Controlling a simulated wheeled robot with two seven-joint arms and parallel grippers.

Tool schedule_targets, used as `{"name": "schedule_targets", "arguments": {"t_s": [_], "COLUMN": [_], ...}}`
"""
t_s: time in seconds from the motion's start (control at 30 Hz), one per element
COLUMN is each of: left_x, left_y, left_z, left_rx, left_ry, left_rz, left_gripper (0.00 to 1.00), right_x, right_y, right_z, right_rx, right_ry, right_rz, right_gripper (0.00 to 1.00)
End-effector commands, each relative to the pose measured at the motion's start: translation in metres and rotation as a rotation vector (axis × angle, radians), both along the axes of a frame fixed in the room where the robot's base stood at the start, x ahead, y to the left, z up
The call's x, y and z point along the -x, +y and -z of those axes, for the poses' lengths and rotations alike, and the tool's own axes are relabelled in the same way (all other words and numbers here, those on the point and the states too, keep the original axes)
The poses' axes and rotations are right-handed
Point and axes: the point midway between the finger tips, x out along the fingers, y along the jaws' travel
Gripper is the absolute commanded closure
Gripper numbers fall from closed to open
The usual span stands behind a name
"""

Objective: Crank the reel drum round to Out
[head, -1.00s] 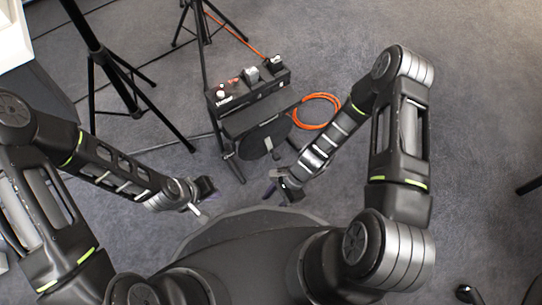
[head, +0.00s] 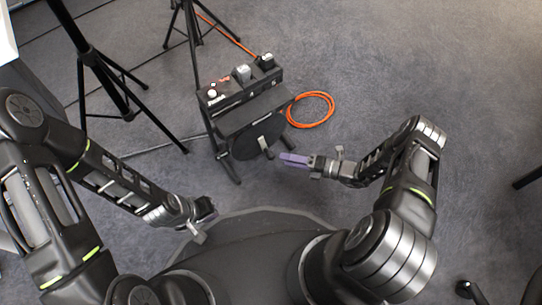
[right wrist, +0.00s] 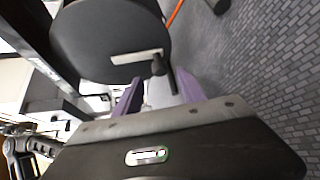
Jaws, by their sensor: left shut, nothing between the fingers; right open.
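The reel drum (head: 258,139) is a dark disc on the front of a black stand; it fills the upper left of the right wrist view (right wrist: 105,35). A pale bar (right wrist: 135,57) lies on its face, with a dark crank handle (right wrist: 158,66) at the bar's right end. The handle shows small in the head view (head: 268,153). My right gripper (head: 286,159) is open, its purple fingers just right of the handle. My left gripper (head: 209,213) is shut and empty, low and left of the drum. No Out mark is readable.
The stand's top box (head: 240,93) carries several small fittings. An orange cable coil (head: 311,109) lies on the carpet to its right. Black tripod legs (head: 118,90) stand at the left and behind. The carpet right of the coil is clear.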

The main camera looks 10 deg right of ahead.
Motion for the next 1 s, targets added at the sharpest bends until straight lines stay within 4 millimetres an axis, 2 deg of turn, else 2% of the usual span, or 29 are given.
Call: {"name": "schedule_targets", "arguments": {"t_s": [0.33,0.5,0.83,1.0], "left_x": [-0.003,-0.004,-0.004,-0.004], "left_y": [0.001,0.001,0.001,0.001], "left_z": [0.015,0.019,0.019,0.019], "left_rx": [0.003,0.004,0.004,0.004], "left_ry": [-0.002,-0.002,-0.002,-0.002], "left_rz": [-0.001,-0.002,-0.002,-0.002], "left_gripper": [1.0,1.0,1.0,1.0], "right_x": [-0.026,-0.037,-0.039,-0.039], "right_y": [0.042,0.056,0.06,0.06], "right_z": [0.013,0.017,0.016,0.016], "right_rx": [-0.002,0.0,0.001,0.001], "right_ry": [-0.001,-0.001,-0.001,-0.001], "right_rz": [-0.005,-0.004,-0.002,-0.002], "right_gripper": [0.52,0.52,0.52,0.65]}}
